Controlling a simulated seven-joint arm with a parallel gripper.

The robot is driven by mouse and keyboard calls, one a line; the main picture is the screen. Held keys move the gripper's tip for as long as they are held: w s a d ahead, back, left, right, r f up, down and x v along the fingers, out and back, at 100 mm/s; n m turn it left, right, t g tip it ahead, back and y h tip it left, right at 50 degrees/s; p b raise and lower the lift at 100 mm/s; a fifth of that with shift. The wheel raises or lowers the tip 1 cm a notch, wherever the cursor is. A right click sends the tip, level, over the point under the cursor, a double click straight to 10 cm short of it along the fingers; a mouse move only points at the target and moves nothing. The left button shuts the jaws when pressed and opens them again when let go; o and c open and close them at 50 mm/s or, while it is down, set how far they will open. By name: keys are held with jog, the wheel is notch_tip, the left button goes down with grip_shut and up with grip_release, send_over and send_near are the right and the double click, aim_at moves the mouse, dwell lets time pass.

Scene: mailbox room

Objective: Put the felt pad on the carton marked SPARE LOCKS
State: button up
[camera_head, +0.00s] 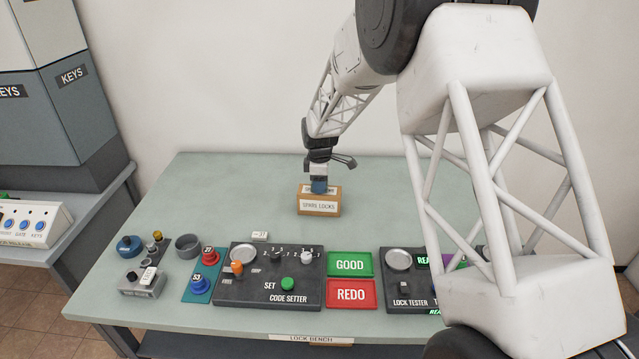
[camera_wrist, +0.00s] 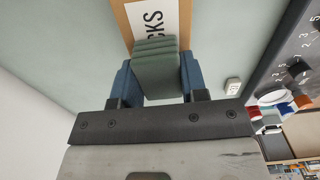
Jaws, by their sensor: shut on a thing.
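The carton marked SPARE LOCKS (camera_head: 318,209) is a small brown box with white labels, standing on the bench. Its brown top and a label ending in "CKS" show in the wrist view (camera_wrist: 123,22). My gripper (camera_head: 319,187) points down right over the carton. In the wrist view its blue fingers (camera_wrist: 157,78) are shut on a grey-green ribbed block, which looks like the felt pad (camera_wrist: 157,72). The pad overlaps the carton's label in that view. I cannot tell whether the pad touches the carton. In the head view the fingers mostly hide the pad.
The pale green bench (camera_head: 230,170) is clear around the carton. In front lie the code setter panel (camera_head: 262,294), the green GOOD tray (camera_head: 350,265), the red REDO tray (camera_head: 351,295) and the lock tester (camera_head: 405,300). A small white tag (camera_head: 260,236) lies behind the code setter.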

jog(key=shift+f, duration=0.15)
jog(key=o, duration=0.9)
notch_tip(320, 180, up, 12)
jog(key=shift+r, duration=0.15)
dwell(0.4)
dwell(0.8)
